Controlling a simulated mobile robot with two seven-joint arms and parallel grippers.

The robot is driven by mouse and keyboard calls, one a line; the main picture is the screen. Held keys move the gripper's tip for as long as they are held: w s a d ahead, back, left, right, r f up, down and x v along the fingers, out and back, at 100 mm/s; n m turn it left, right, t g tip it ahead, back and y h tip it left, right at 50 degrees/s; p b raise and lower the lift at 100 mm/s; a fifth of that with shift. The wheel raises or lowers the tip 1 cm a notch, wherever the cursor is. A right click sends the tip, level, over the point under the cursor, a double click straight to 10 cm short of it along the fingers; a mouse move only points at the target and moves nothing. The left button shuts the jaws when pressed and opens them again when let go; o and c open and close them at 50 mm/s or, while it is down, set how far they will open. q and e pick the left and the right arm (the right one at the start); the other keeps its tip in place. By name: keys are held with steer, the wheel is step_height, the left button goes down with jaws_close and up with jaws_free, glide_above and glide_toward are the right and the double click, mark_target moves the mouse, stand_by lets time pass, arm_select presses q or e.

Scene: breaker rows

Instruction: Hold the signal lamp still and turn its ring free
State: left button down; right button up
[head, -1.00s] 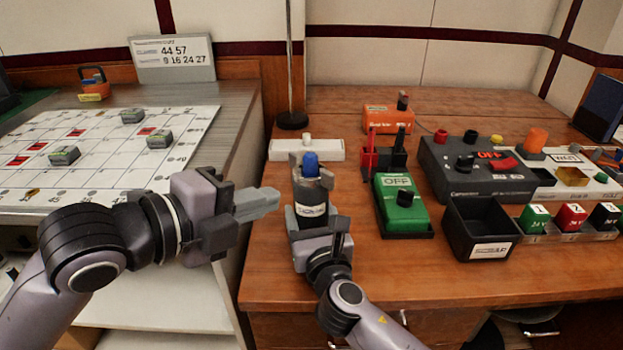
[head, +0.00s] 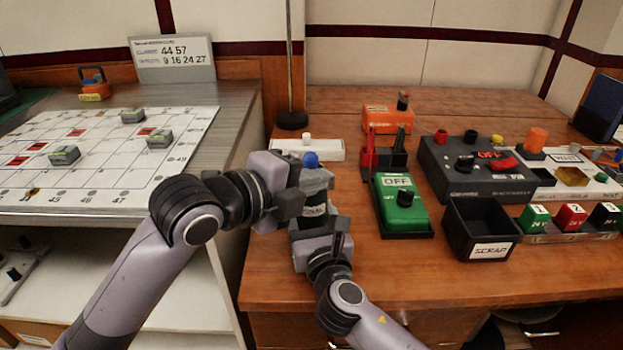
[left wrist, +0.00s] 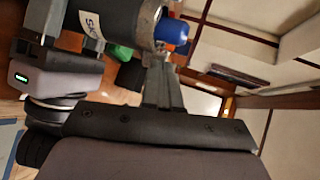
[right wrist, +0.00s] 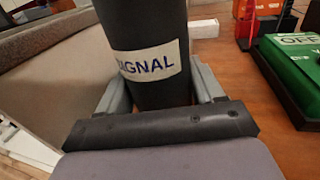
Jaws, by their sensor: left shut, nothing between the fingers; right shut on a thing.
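The signal lamp (head: 315,211) stands upright, a dark cylinder with a white label and a blue lens (head: 311,160). My right gripper (head: 318,228) is shut around its body; the right wrist view shows a finger on each side of the lamp (right wrist: 150,62). My left gripper (head: 318,179) is shut and empty, its fingers crossing in front of the lamp just below the lens in the head view. In the left wrist view its closed fingertips (left wrist: 159,66) are close to the lamp's grey ring (left wrist: 148,22); I cannot tell whether they touch. The left fingers mostly hide the ring in the head view.
A green OFF box (head: 402,205) and a black scrap bin (head: 481,228) stand to the right on the wooden desk. A white block (head: 330,150) lies behind the lamp. A grid board (head: 100,150) covers the left table. The desk front right is clear.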

arm_select(q)
steer(key=shift+d+n+t+y, duration=0.6)
steer(key=shift+n+y, duration=0.1)
steer(key=shift+y, duration=0.1)
stand_by(0.4)
steer(key=shift+w+d, duration=0.55)
steer(key=shift+d, duration=0.25)
steer(key=shift+w+d, duration=0.55)
steer(key=shift+d, duration=0.25)
steer(key=shift+w, duration=0.1)
